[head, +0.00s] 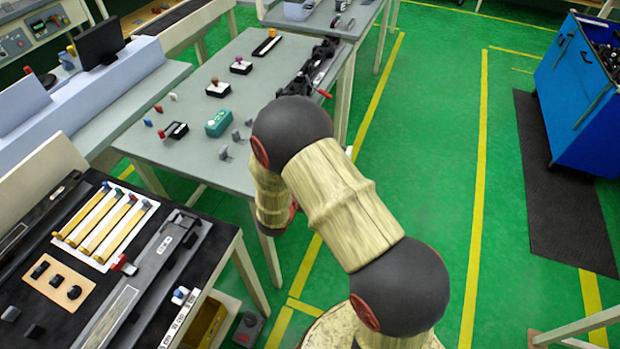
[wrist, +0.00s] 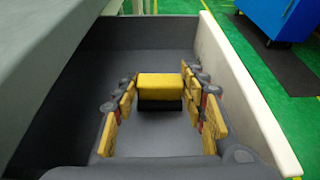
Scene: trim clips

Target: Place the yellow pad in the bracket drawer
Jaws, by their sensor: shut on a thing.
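The yellow pad (wrist: 160,82), a block with a yellow top and dark lower part, sits between the fingertips of my gripper (wrist: 160,92) in the wrist view. My gripper has yellow-faced fingers and is shut on the pad. Pad and fingers are over or inside an open dark grey drawer (wrist: 110,40) with a pale front panel (wrist: 245,90) on the right. I cannot tell whether the pad touches the drawer floor. In the head view my gripper, the pad and this drawer are hidden behind my arm and the table edge.
A grey-green tabletop overhangs the drawer's left side (wrist: 50,50). In the head view the grey table (head: 200,140) carries a teal box (head: 218,123) and small parts. A black-topped bench (head: 50,215) stands at left, a blue cart (head: 580,95) at right.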

